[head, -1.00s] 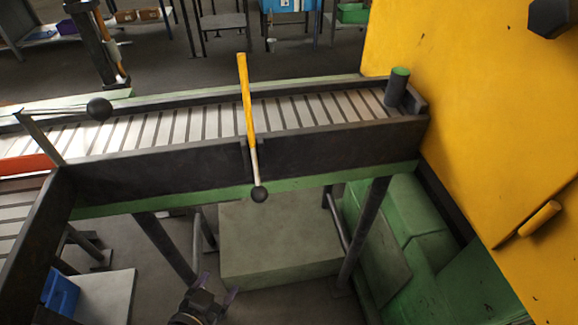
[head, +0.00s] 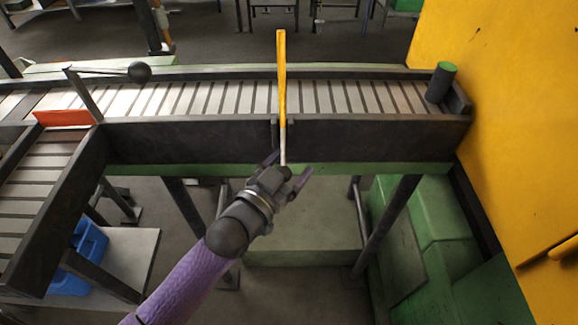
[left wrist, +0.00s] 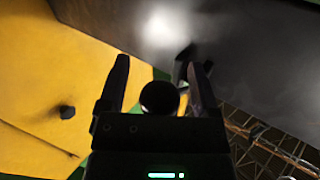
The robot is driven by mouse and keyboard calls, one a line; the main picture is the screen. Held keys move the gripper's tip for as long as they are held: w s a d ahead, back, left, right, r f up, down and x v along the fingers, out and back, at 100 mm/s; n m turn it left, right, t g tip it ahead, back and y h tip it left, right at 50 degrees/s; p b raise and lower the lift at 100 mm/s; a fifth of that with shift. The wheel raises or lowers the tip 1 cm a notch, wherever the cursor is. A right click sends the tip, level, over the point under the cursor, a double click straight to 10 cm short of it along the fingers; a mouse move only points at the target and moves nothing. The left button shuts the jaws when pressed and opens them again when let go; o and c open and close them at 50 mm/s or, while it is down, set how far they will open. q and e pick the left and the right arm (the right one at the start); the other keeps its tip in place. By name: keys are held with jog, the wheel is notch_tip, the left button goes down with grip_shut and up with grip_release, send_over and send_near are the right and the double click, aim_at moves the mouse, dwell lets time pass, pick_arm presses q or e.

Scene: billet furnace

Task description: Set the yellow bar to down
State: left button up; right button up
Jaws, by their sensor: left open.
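The yellow bar (head: 282,75) stands upright at the front wall of the roller conveyor, its top rising above the rollers and its pale lower rod ending at my left gripper. My left gripper (head: 291,163) is open at the bar's lower end, one finger on each side of it. In the left wrist view a dark round knob (left wrist: 160,97) sits between the open fingers (left wrist: 162,65); I cannot tell if they touch it. In the head view the gripper partly hides the knob. My right gripper is not in view.
The roller conveyor (head: 390,135) has a dark front wall with a green edge below. A yellow machine panel (head: 510,110) stands at the right. A lever with a black ball (head: 139,72) and an orange plate (head: 63,118) are at the left. A blue bin (head: 85,255) is below left.

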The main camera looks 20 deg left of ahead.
pick_arm(q)
grip_shut()
dwell(1.4)
